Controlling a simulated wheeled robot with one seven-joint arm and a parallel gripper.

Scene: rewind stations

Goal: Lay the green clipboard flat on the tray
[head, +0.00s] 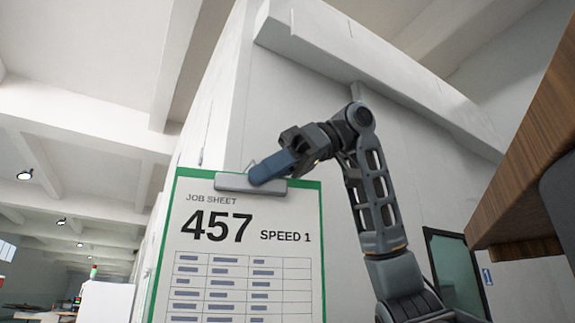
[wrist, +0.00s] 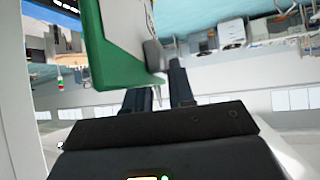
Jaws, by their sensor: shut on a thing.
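The green clipboard (head: 323,255) hangs upright from my gripper (head: 275,170) in the head view. Its white job sheet faces the camera and reads 457, SPEED 1. A grey clip (head: 230,183) runs along its top edge, and my gripper's fingers are shut at that clip. In the wrist view the green clipboard (wrist: 118,70) is seen close and at an angle, at the tips of my gripper's fingers (wrist: 160,80). The lower end of the clipboard is cut off in the head view. The tray cannot be made out in either view.
A wooden surface edge (head: 530,140) juts in at the right of the head view. A white wall (head: 300,90) stands behind my arm. A dark-framed door (head: 455,270) is at lower right. The wrist view shows distant white equipment (wrist: 232,33) on a blue floor.

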